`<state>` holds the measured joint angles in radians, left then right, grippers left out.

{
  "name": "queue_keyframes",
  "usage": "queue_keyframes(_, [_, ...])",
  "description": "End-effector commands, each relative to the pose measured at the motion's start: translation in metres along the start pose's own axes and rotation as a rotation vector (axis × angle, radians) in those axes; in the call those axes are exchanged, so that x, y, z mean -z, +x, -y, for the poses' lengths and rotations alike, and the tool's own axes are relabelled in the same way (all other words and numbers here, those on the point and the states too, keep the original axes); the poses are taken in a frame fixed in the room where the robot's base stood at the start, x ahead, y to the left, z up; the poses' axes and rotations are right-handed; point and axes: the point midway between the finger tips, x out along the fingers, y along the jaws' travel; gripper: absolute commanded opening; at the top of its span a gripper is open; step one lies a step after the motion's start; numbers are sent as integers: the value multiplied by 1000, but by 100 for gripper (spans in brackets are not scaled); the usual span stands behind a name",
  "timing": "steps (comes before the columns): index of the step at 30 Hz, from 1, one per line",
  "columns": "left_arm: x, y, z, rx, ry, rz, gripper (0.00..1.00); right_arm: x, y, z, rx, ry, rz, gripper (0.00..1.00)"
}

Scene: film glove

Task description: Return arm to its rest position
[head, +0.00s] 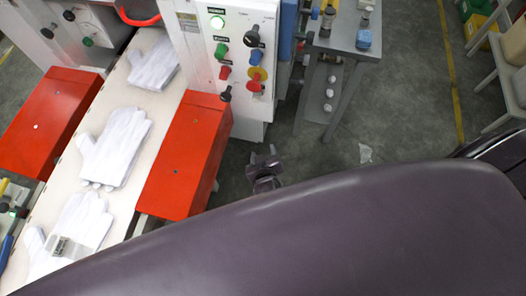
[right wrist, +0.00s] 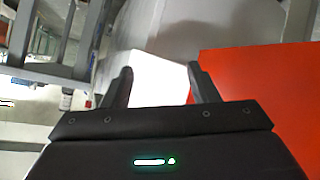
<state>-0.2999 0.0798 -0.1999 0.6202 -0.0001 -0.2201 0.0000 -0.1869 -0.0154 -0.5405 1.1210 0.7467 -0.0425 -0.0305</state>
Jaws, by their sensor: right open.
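My right gripper (head: 264,168) shows in the head view just right of the red box beside the belt, over the grey floor. In the right wrist view its two fingers (right wrist: 160,85) stand apart with nothing between them. Behind them are a pale surface and, to the right, a red panel (right wrist: 262,95). A large dark purple link of my own arm covers the lower part of the head view and hides what lies beneath it. My left gripper does not show.
White gloves (head: 114,147) lie on a pale conveyor (head: 75,167) between two red boxes (head: 185,160) (head: 50,122). A white control panel (head: 225,50) with coloured buttons stands behind. A grey table (head: 345,40) is at the upper right. Floor (head: 400,110) right of my gripper is mostly clear.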

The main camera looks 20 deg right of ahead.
Motion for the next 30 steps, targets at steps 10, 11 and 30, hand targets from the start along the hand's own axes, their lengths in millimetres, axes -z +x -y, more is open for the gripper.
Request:
queue_keyframes(10, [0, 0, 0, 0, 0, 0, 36, -4, 0, 0, 3, -4, 6, 54])
queue_keyframes(11, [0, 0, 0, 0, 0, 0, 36, -9, 1, 0, 7, -8, 15, 54])
queue_keyframes(30, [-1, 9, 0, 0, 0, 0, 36, -362, -103, -27, 393, -104, 762, 54])
